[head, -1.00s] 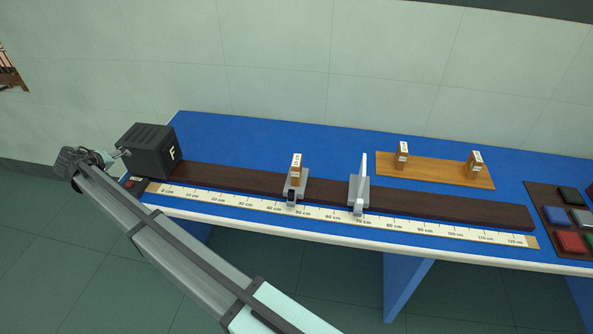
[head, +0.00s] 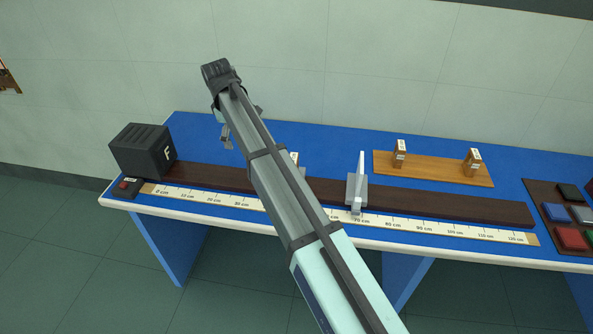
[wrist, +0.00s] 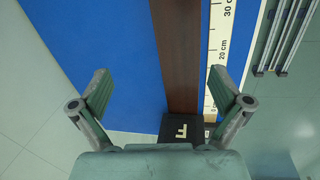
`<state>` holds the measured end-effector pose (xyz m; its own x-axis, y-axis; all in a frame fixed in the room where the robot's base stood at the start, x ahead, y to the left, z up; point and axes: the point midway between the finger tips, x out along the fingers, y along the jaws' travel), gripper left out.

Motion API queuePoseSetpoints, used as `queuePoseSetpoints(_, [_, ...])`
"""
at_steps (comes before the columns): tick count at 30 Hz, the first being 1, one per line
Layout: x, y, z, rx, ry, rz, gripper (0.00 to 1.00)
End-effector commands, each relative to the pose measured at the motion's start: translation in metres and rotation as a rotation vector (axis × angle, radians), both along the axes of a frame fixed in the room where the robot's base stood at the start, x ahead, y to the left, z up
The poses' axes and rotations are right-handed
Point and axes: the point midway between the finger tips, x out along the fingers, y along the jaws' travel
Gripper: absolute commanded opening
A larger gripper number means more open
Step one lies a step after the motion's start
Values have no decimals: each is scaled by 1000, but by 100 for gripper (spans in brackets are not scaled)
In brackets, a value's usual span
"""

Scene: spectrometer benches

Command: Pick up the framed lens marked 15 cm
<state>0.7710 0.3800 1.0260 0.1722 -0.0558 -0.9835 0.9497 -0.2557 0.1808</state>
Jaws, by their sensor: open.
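Several wood-framed lenses with white labels are in the head view; I cannot read which is marked 15 cm. Two stand on a wooden board at the back right: the left one (head: 399,153) and the right one (head: 473,161). A third (head: 295,158) stands in a grey holder on the dark rail, mostly hidden behind my arm. My gripper (head: 242,124) is above the left part of the bench, left of all the lenses. In the wrist view my gripper (wrist: 158,80) is open and empty, with the rail below and no lens in sight.
The black box marked F (head: 142,152) stands at the rail's left end. A grey holder with a white upright plate (head: 361,170) is on the rail (head: 440,205). The wooden board (head: 435,173) lies behind it. Coloured blocks (head: 571,238) sit in a tray at the right.

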Motion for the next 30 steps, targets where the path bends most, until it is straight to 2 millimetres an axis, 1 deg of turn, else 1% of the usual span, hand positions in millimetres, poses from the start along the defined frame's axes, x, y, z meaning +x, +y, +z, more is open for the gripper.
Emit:
queuePoseSetpoints(1, [-2,-37,7,2,31,17,100])
queuePoseSetpoints(2, [-3,-54,12,5,51,37,100])
queuePoseSetpoints(3, [-5,-74,18,8,75,59,100])
queuePoseSetpoints(6, [-11,-116,31,20,124,113,100])
queuePoseSetpoints(9, [-16,-144,39,32,157,153,100])
queuePoseSetpoints(13, [-20,-160,43,40,176,182,100])
queuePoseSetpoints(17, [-22,-163,32,41,182,189,100])
queuePoseSetpoints(30, [-22,-162,-48,40,182,187,100])
